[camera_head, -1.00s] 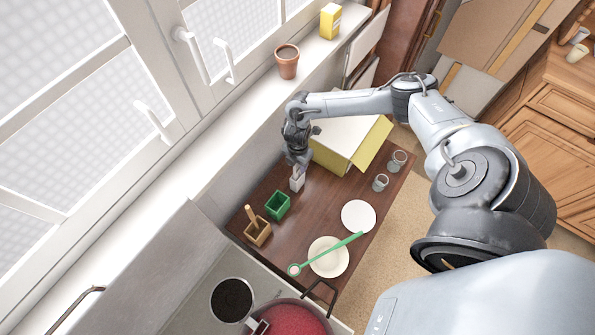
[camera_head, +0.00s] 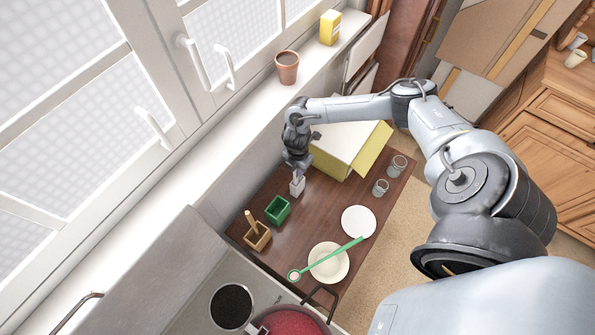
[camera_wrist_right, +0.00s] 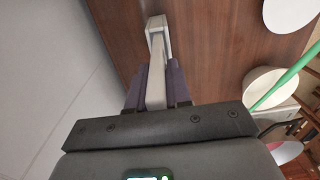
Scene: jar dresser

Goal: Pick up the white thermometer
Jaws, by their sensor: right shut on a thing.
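The white thermometer (camera_head: 297,187) is a small pale upright piece near the wall side of the brown table, beyond the green box. In the right wrist view the thermometer (camera_wrist_right: 157,42) is a narrow white bar with a wider end, reaching out from between the dark fingers. My right gripper (camera_head: 297,173) is above it, pointing down and shut on its upper part. The right gripper (camera_wrist_right: 157,84) has a finger on each side of the bar. Whether the thermometer's lower end touches the table cannot be told. My left gripper is not in view.
The green box (camera_head: 277,209) and a wooden holder (camera_head: 257,236) stand nearby. A yellow-and-white box (camera_head: 345,150) is close behind the gripper. The table's middle is clear.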

